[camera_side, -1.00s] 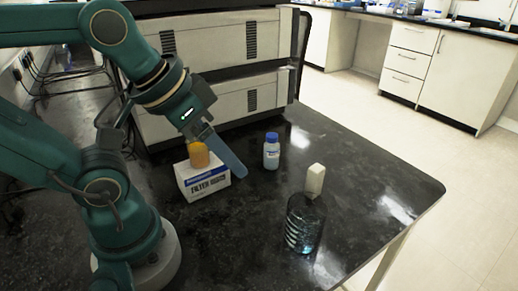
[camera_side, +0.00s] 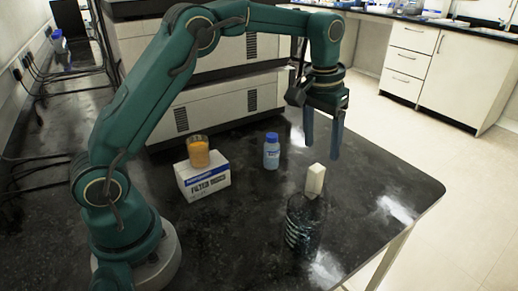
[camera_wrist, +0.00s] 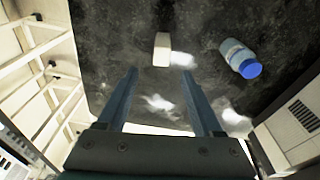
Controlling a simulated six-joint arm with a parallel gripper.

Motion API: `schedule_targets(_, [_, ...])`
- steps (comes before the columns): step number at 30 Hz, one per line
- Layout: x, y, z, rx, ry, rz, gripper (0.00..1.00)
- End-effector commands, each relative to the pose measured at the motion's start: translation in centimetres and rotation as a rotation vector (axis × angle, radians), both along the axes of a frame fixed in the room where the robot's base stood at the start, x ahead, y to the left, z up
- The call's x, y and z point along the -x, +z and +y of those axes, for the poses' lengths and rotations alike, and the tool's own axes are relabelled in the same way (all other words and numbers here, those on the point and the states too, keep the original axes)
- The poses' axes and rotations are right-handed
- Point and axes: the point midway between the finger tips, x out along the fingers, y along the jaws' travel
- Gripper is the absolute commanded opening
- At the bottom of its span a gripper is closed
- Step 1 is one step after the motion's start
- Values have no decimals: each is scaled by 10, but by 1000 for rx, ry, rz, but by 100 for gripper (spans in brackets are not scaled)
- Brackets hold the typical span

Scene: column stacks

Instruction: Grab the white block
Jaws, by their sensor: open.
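The wrist view shows the open fingers of my gripper (camera_wrist: 161,72) too. The dark cylinder is hard to make out in the wrist view.
A blue-capped bottle (camera_side: 271,152) stands left of the gripper; it also shows in the wrist view (camera_wrist: 240,58). A glass of orange contents (camera_side: 198,152) stands on a white filter box (camera_side: 204,179). Large beige instruments (camera_side: 220,95) stand behind. The bench's right side is clear.

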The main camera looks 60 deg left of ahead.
Motion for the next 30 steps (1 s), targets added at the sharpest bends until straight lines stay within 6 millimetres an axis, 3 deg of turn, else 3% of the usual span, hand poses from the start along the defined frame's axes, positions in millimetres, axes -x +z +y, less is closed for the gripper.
schedule_targets(1, [-4, -17, 0, 0, 1, 32, 68])
schedule_targets(3, [-6, -34, 1, 1, 2, 63, 68])
schedule_targets(7, [-4, -56, 1, 2, 3, 111, 68])
schedule_targets(21, [0, -109, 1, 1, 4, 137, 68])
schedule_targets(30, [0, -116, 1, 0, 4, 133, 68])
